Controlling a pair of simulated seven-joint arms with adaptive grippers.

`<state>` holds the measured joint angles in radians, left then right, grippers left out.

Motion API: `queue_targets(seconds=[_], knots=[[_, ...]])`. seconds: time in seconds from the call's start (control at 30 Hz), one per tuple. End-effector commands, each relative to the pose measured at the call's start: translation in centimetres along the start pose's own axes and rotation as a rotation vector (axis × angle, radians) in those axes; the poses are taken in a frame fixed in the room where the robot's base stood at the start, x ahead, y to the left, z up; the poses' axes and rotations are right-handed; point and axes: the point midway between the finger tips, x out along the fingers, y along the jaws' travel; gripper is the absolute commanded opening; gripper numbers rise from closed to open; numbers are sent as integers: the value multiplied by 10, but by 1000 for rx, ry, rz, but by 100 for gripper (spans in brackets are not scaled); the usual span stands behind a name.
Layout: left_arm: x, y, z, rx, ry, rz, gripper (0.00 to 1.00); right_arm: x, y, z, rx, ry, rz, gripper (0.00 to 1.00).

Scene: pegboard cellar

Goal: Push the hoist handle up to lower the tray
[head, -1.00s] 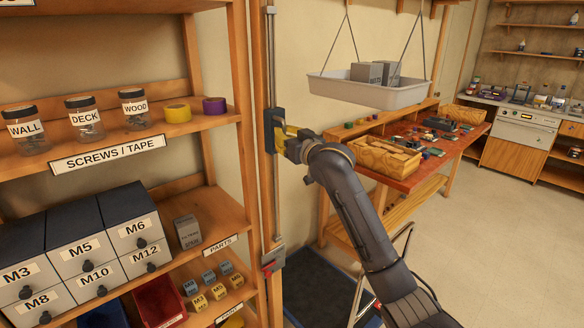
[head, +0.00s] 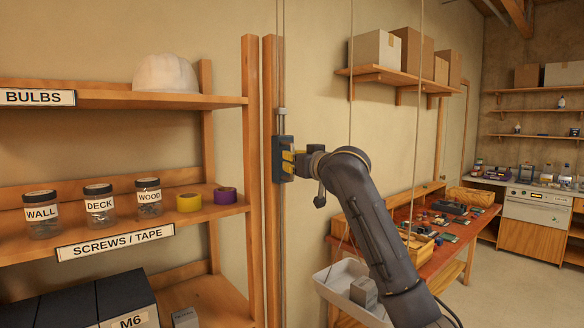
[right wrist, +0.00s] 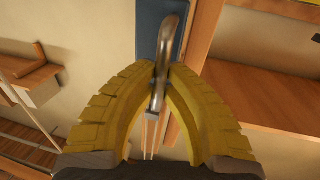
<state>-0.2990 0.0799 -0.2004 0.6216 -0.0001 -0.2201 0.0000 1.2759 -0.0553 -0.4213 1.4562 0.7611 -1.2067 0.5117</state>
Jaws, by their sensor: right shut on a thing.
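The hoist handle is a metal bar that shows in the right wrist view (right wrist: 164,65), in front of a blue carriage plate (right wrist: 176,18). In the head view the dark blue carriage (head: 281,158) sits on a vertical rail beside the shelf post. My right gripper (head: 288,163) has its yellow fingers closed around the handle, and they also show in the right wrist view (right wrist: 160,90). The pale tray (head: 335,285) hangs on cords low on the right, partly hidden behind my right arm. A grey block (head: 364,290) is in it. My left gripper is not in view.
A shelf unit (head: 130,235) with labelled jars stands left of the rail. A red workbench (head: 455,243) with small parts lies behind the tray and my arm. A wall shelf (head: 385,74) holds boxes at upper right. Floor shows at far right.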

Motion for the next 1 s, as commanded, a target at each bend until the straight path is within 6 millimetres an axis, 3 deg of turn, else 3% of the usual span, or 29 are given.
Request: queue_targets(seconds=[0.27, 0.3, 0.53, 0.83, 1.0], knots=[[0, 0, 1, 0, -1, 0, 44, -2, 0, -5, -1, 9, -1, 0], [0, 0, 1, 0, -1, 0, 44, -2, 0, -6, -1, 9, -1, 9], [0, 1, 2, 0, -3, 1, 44, -1, 0, -3, -1, 6, 0, 34], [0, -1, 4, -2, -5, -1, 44, -2, 0, -2, -1, 4, 0, 34], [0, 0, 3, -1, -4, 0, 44, -16, 0, -2, -1, 5, 0, 34]])
